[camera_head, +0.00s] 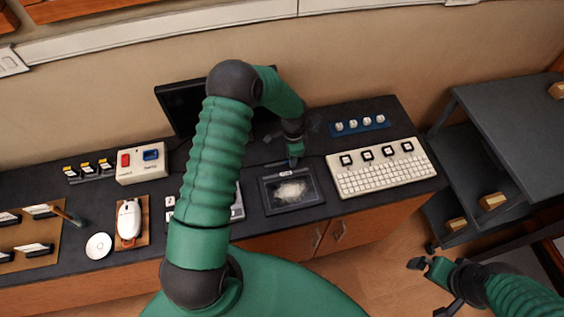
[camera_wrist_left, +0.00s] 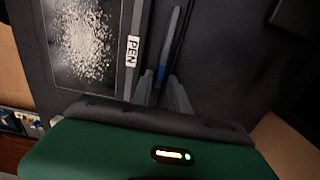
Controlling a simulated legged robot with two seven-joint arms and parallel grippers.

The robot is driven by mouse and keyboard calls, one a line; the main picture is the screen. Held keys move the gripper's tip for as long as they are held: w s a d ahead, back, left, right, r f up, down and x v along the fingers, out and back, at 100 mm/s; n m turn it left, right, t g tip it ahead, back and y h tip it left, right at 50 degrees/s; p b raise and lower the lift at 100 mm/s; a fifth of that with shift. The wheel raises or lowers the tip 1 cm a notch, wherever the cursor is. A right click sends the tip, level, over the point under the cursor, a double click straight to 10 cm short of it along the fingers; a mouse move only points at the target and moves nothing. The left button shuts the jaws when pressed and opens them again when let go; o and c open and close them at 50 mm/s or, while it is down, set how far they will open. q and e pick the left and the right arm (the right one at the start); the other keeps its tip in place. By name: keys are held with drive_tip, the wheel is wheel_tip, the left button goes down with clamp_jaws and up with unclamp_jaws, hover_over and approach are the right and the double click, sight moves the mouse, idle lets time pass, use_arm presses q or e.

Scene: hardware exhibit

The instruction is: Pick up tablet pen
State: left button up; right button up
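The tablet (camera_head: 271,206) is a dark slab with a pale speckled patch on its screen, lying on the desk. In the left wrist view the tablet (camera_wrist_left: 112,70) carries a "PEN" label on its edge. The tablet pen (camera_wrist_left: 169,45) is thin and dark with a blue band, lying beside that label. My left gripper (camera_head: 293,161) is low at the tablet's back edge. In the left wrist view its fingers (camera_wrist_left: 161,92) stand apart on either side of the pen's near end; contact is not visible. My right gripper (camera_head: 428,287) is open and empty, off the desk at lower right.
A white keyboard (camera_head: 385,181) is right of the tablet, with a blue strip of knobs (camera_head: 360,125) behind it. A monitor (camera_head: 181,108) stands behind my left arm. A white mouse (camera_head: 129,219) and switch box (camera_head: 142,165) are left. Grey shelves (camera_head: 505,130) stand right.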

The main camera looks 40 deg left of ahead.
use_arm(q)
clamp_jaws()
drive_tip(key=shift+r, duration=0.1)
